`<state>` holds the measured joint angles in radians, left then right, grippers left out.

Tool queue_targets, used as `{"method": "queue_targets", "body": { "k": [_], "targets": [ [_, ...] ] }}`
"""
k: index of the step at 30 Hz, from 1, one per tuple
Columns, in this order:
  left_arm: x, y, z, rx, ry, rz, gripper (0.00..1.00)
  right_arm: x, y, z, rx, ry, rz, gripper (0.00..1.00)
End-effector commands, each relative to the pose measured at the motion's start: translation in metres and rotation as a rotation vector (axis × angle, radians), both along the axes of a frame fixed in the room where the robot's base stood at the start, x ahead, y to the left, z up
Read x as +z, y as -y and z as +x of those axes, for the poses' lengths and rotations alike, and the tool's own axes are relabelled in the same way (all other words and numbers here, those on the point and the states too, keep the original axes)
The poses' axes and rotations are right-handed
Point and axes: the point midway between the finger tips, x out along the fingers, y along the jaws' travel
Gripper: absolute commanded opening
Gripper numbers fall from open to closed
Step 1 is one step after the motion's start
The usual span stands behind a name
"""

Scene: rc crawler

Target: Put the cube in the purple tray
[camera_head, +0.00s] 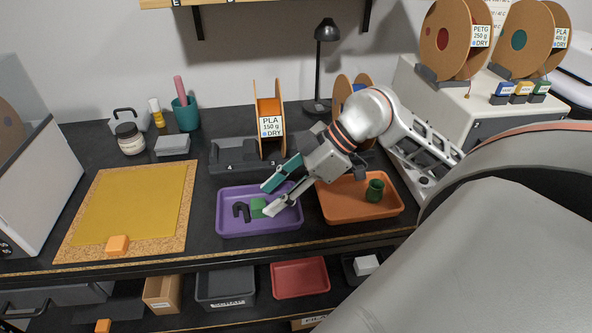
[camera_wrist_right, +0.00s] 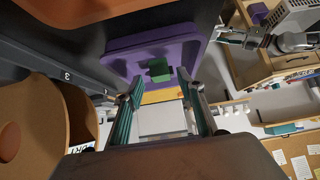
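The purple tray (camera_head: 290,219) stands near the table's front edge. A small green block (camera_head: 258,207), cube-like in the right wrist view (camera_wrist_right: 159,69), lies in it beside a dark hook-shaped piece (camera_head: 241,212). An orange block with rounded edges (camera_head: 117,244) rests on the front edge of the cork board. My right gripper (camera_head: 268,198) is open over the purple tray, its fingers apart with nothing between them. One finger overlaps the green block in the head view. What looks like my left gripper (camera_wrist_right: 230,37) is small at the right wrist view's upper right.
An orange tray (camera_head: 335,208) with a green cup-like piece (camera_head: 375,190) stands right of the purple tray. Spool holders and a PLA spool (camera_head: 268,118) stand behind. A yellow mat (camera_head: 130,203) lies on the cork board (camera_head: 72,241). Bins and another orange block (camera_head: 103,326) are below.

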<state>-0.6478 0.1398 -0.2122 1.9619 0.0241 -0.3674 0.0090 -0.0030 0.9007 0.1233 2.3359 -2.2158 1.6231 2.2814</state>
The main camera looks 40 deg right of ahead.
Motion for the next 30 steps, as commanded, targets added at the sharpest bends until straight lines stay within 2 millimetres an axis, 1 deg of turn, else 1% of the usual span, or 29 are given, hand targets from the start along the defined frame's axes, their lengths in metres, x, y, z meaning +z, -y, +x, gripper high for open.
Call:
{"method": "queue_targets", "body": {
  "k": [1,9,15,21,30],
  "targets": [
    [-0.002,0.000,-0.001,0.000,-0.001,0.000,0.44,0.005,0.007,-0.004,-0.002,0.000,-0.004,0.38],
    [-0.008,0.000,-0.002,0.000,-0.005,0.001,0.44,0.040,0.036,-0.022,-0.002,0.000,-0.002,0.38],
    [-0.010,0.000,-0.002,-0.001,-0.006,0.001,0.44,0.057,0.049,-0.030,0.000,-0.001,-0.002,0.38],
    [-0.011,0.000,-0.002,-0.001,-0.006,0.001,0.44,0.064,0.054,-0.034,0.001,-0.001,0.000,0.38],
    [-0.010,0.000,-0.002,-0.001,-0.005,0.000,0.44,0.064,0.054,-0.034,0.000,0.000,0.000,0.38]
  ]
}}
